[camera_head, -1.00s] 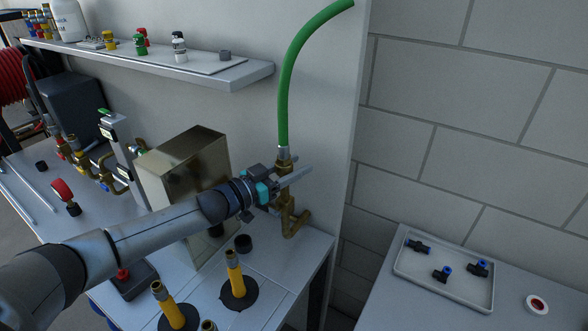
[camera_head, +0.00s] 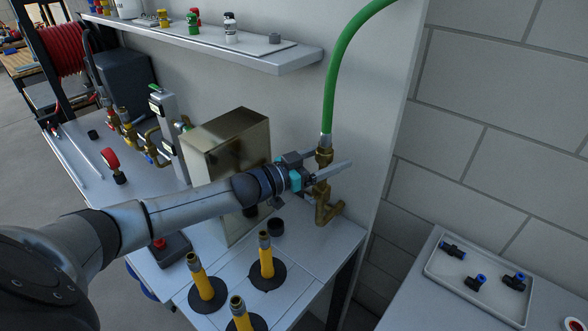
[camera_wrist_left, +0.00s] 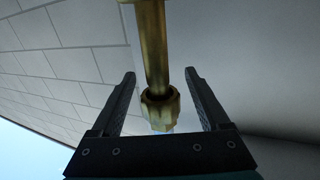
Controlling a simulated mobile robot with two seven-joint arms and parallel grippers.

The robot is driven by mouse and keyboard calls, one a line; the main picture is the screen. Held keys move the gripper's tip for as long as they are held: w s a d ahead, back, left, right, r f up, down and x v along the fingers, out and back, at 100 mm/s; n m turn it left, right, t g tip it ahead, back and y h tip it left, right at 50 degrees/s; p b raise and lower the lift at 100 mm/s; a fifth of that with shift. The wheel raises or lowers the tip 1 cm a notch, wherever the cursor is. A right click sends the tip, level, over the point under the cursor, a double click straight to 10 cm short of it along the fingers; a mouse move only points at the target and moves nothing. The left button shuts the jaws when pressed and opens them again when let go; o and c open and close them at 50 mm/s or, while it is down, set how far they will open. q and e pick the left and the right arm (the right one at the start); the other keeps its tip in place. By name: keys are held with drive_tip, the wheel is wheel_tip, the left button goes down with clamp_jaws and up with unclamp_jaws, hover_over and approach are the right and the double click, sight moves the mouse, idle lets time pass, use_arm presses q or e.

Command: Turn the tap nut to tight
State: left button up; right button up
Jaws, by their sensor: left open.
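A brass tap (camera_head: 327,210) stands upright against the wall panel at the bench's far corner. A green hose (camera_head: 328,85) comes down to its top, with a brass nut (camera_head: 324,156) below the hose's metal collar. My left gripper (camera_head: 332,169) is at the tap, just below that level, with its fingers on either side of the brasswork. In the left wrist view a brass pipe and a faceted nut (camera_wrist_left: 160,110) lie between the open fingers (camera_wrist_left: 160,76), with a visible gap on each side. The gripper partly hides the tap's middle in the head view. My right gripper is out of view.
A metal box (camera_head: 228,140) stands close behind my left forearm. Several yellow tubes (camera_head: 266,255) stand on the bench in front. A shelf (camera_head: 215,45) runs above. A grey tray (camera_head: 470,305) with black-and-blue fittings lies on the right table.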

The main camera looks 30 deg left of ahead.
use_arm(q)
drive_tip(key=v, duration=1.3)
drive_tip(key=shift+s+p, duration=0.4)
drive_tip(key=shift+a, duration=0.1)
